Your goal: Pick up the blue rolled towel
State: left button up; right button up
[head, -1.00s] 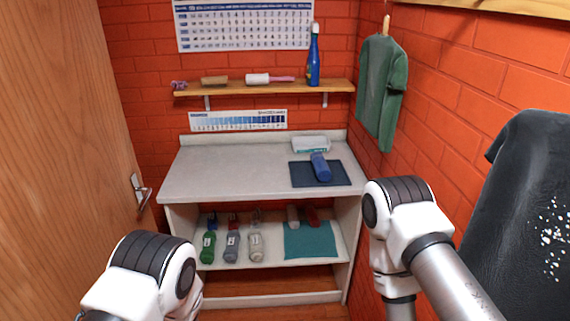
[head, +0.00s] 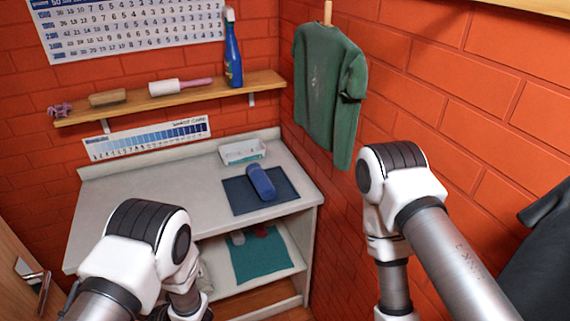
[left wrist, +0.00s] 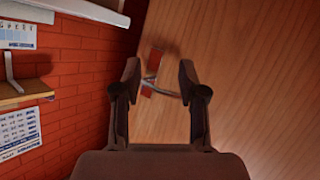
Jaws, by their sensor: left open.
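The blue rolled towel (head: 261,183) lies on a dark blue mat (head: 232,194) on the right part of the grey countertop (head: 130,212). In the head view my left arm comes in at the lower left, in front of the counter, and its gripper is hidden. In the left wrist view my left gripper (left wrist: 160,80) is open with nothing between its fingers; behind it are the wooden door and its handle. My right arm shows at the right of the head view, in front of the brick wall, but its gripper is not visible. Both arms are apart from the towel.
A white tray (head: 243,151) stands behind the mat. A shelf (head: 180,98) above holds a blue bottle (head: 232,55) and brushes. A teal cloth (head: 258,258) lies on the lower shelf. A green shirt (head: 325,85) hangs on the right wall. The wooden door (left wrist: 250,90) is at left.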

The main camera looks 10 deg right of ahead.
aim_at(266, 190)
jog(key=i+j+z, duration=0.25)
jog(key=z, duration=0.25)
jog(key=i+j+z, duration=0.2)
jog(key=j+z, duration=0.3)
jog(key=i+j+z, duration=0.15)
jog(key=j+z, duration=0.3)
jog(key=i+j+z, duration=0.1)
jog(key=z, duration=0.15)
jog(key=i+j+z, duration=0.1)
jog(key=j+z, duration=0.15)
